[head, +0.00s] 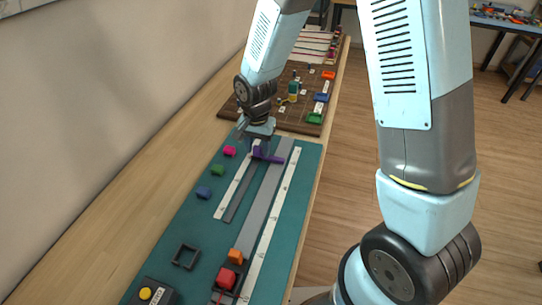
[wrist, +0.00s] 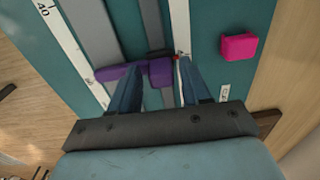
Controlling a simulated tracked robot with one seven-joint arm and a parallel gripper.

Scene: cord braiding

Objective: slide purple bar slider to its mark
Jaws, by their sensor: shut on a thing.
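The purple bar slider (head: 273,158) sits near the far end of the grey tracks on the teal board, with its arm reaching right across the wide track. In the wrist view the slider (wrist: 160,74) shows a purple block between my fingers and a bar reaching left to a white ruler. My gripper (head: 257,142) points down over it, and in the wrist view my gripper (wrist: 157,76) is shut on the block. A thin red line (wrist: 177,66) shows at the narrow ruler (wrist: 181,30) beside the right finger. Whether it meets the slider's edge I cannot tell.
Pink (head: 230,151), green (head: 218,170) and blue (head: 204,192) blocks lie left of the tracks. An orange block (head: 235,255), a red block (head: 226,278), a dark square frame (head: 186,256) and a yellow button (head: 145,293) are at the near end. A brown board (head: 230,112) lies beyond.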

